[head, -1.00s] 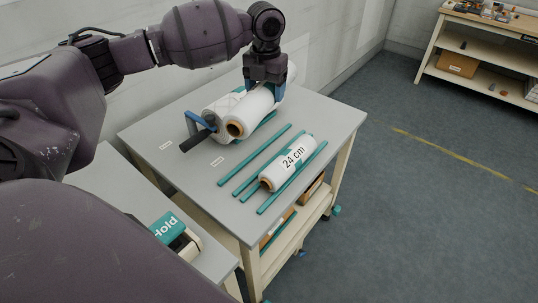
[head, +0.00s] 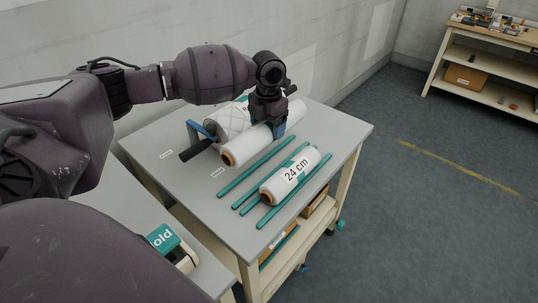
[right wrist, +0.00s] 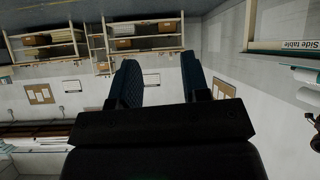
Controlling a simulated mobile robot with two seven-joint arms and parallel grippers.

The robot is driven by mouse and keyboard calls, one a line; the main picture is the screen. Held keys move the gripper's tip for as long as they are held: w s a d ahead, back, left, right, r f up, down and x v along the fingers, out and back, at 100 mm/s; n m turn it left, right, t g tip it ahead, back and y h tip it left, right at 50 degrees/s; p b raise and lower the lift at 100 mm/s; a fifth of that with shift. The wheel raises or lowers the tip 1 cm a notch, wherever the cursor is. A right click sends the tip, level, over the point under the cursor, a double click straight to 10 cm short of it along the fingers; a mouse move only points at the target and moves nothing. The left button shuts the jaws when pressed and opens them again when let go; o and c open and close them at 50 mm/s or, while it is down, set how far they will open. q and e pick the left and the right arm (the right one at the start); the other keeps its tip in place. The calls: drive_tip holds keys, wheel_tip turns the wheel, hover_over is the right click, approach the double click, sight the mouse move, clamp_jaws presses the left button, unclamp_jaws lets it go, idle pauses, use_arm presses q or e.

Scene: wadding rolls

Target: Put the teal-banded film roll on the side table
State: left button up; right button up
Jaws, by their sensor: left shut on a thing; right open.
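My left gripper (head: 277,130) is shut on a plain white roll with a brown core (head: 240,150), over the grey table (head: 225,210). Whether the held roll touches the tabletop is not clear, and I see no teal band on it. My right gripper (right wrist: 160,85) is open and empty in the right wrist view. A "Side table" sign (right wrist: 285,46) shows there.
Teal rails (head: 255,168) lie on the grey tabletop. A dark bar with a blue bracket (head: 197,148) stands at its left. A nearer table (head: 130,215) carries a teal "Hold" item (head: 163,238). Shelving (head: 480,70) stands far right. The floor between is clear.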

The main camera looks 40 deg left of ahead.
use_arm(q)
wheel_tip(320, 180, down, 4)
drive_tip(key=shift+w+r, duration=0.1)
drive_tip(key=shift+f+b, duration=0.6)
drive_tip(key=shift+f, duration=2.55)
use_arm(e)
drive_tip(key=shift+a+f, duration=0.15)
drive_tip(key=shift+f, duration=0.35)
drive_tip(key=shift+w, duration=0.1)
use_arm(q)
drive_tip(key=shift+f, duration=0.4)
use_arm(e)
drive_tip(key=shift+f, duration=0.1)
use_arm(q)
drive_tip(key=o, duration=1.1)
drive_tip(key=shift+o, duration=0.2)
